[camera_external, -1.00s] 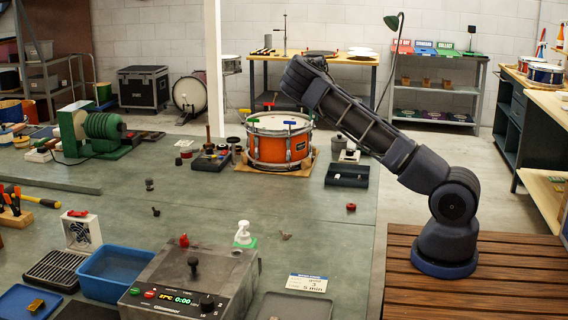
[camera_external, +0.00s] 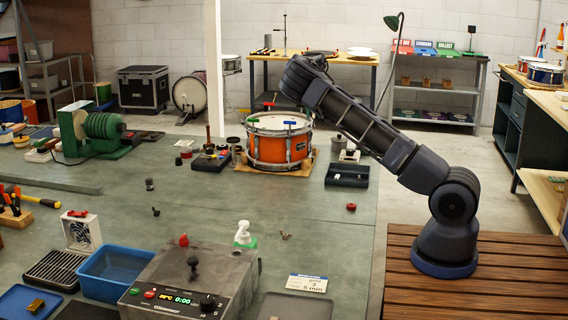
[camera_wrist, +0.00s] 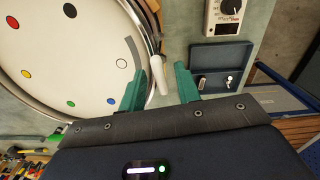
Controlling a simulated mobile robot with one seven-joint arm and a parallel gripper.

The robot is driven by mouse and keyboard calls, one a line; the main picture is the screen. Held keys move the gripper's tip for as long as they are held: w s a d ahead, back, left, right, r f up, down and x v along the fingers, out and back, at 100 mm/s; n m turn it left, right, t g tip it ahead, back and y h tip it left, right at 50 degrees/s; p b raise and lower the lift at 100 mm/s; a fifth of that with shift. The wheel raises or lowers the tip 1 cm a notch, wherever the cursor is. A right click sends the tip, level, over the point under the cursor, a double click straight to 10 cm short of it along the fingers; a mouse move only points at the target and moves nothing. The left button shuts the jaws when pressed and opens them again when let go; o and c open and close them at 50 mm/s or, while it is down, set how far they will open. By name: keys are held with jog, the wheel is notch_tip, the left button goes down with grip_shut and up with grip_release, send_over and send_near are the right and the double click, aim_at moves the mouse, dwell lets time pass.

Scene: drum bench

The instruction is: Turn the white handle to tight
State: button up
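The white handle (camera_wrist: 158,74) stands at the drum's rim in the wrist view, at the right side of the drum head. My gripper (camera_wrist: 158,70) has two green fingers spread apart, one on each side of the handle. A gap shows between the handle and the right finger; whether the left one touches it I cannot tell. The orange drum (camera_external: 270,149) sits on a wooden base on the bench. Its pale head (camera_wrist: 65,60) bears coloured dots, a hollow circle and a grey arc near the handle. In the external view, I cannot make out the fingers or the white handle.
A dark blue tray (camera_wrist: 207,55) with small metal pieces lies right of the drum; a meter (camera_wrist: 226,14) stands above it in the wrist view. Coloured handles, such as a green one (camera_external: 290,122), stand around the drum's rim. The bench's middle is mostly clear.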

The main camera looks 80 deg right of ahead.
notch_tip(320, 180, up, 10)
dwell(0.5)
notch_tip(320, 180, down, 11)
jog(key=m, duration=3.6)
